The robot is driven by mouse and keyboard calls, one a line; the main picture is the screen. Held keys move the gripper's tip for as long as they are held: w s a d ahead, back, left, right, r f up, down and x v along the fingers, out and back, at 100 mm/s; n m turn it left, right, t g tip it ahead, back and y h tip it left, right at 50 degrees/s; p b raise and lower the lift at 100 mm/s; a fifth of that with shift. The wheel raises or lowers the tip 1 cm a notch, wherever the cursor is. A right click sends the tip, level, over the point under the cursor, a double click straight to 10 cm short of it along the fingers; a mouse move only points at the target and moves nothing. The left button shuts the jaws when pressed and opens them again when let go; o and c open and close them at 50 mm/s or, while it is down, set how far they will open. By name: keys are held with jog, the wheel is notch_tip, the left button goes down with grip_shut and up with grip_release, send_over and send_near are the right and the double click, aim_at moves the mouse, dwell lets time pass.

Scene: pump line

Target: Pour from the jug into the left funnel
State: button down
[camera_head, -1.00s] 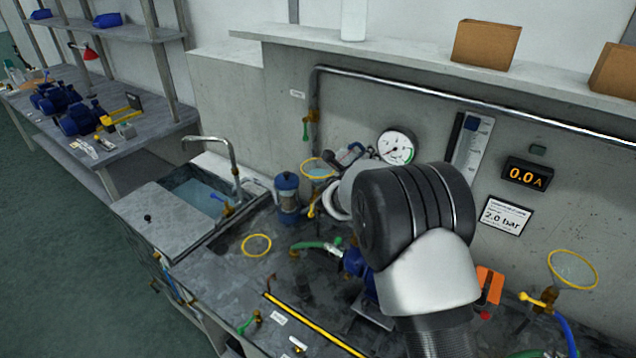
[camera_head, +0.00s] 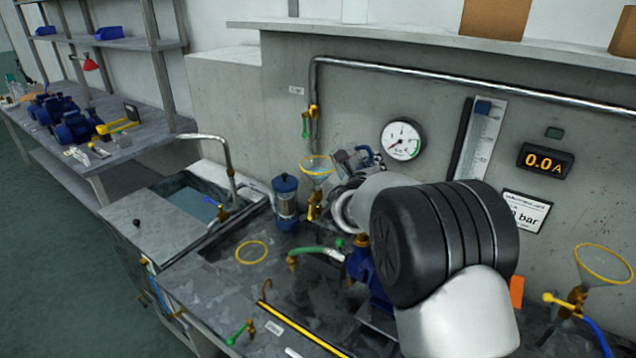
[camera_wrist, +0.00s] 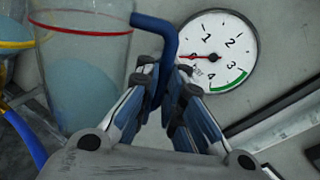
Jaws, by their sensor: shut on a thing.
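The left funnel (camera_head: 317,170), clear with a yellow rim, stands on a brass valve by the back wall; its rim also shows at the left edge of the wrist view (camera_wrist: 14,44). My gripper (camera_wrist: 180,82) is shut on the blue handle of the jug (camera_wrist: 82,75). The jug is clear with a red rim and holds pale blue liquid. It is close beside the funnel rim in the wrist view; I cannot tell the gap. In the head view my gripper (camera_head: 362,160) is just right of the left funnel, and my arm hides most of the jug.
A pressure gauge (camera_head: 403,141) is on the wall behind my gripper. A blue-capped canister (camera_head: 286,200) stands left of the funnel. A blue pump (camera_head: 362,268) sits below my arm. A second funnel (camera_head: 604,265) is at the far right. A yellow ring (camera_head: 251,252) marks bare bench near the sink.

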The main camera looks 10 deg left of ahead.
jog(key=shift+f+m+b, duration=0.3)
jog(key=shift+f+b, duration=0.2)
jog(key=shift+f, duration=0.1)
jog(key=shift+f+m+p, duration=0.25)
jog(key=shift+m+p, duration=0.15)
jog(key=shift+m, duration=0.1)
jog(key=shift+r, duration=0.1)
jog(key=shift+r+p, duration=2.75)
jog(key=shift+r, duration=1.7)
jog(key=shift+f+b, duration=0.25)
jog(key=shift+b, duration=0.55)
jog(key=m+b, duration=0.2)
jog(key=b, duration=0.2)
jog(key=shift+t, duration=0.4)
jog(key=shift+r+m, duration=0.2)
jog(key=shift+m, duration=0.7)
